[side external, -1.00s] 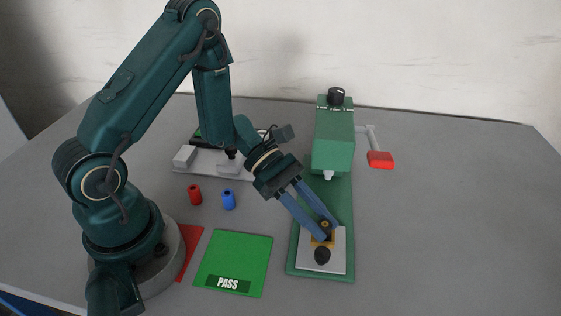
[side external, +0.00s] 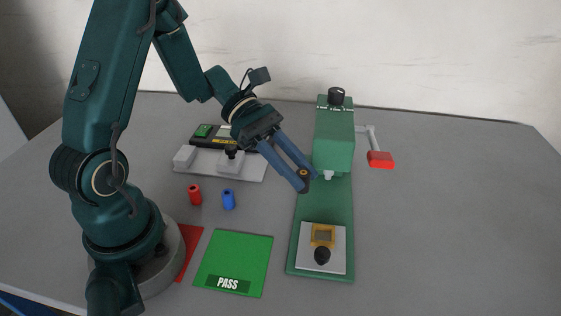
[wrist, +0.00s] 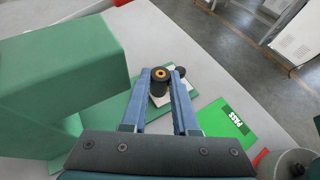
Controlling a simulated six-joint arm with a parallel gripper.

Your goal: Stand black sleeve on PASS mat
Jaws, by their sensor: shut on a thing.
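My gripper (side external: 303,182) is shut on the black sleeve (side external: 304,174), which has an orange-ringed hole in its top end. It holds the sleeve in the air, left of the green press head. In the wrist view the sleeve (wrist: 159,76) sits between the two blue fingertips. The green PASS mat (side external: 238,257) lies flat and bare on the table, to the left of the press base. It also shows in the wrist view (wrist: 222,118), right of the fingers.
The green press (side external: 333,140) has a red-ended lever (side external: 380,159) at right. Its plate holds an empty yellow nest (side external: 323,234) and a black knob (side external: 322,256). Red (side external: 195,195) and blue (side external: 229,199) sleeves stand behind the mat. A red mat (side external: 190,245) lies beside my base. A grey fixture (side external: 185,158) is further back.

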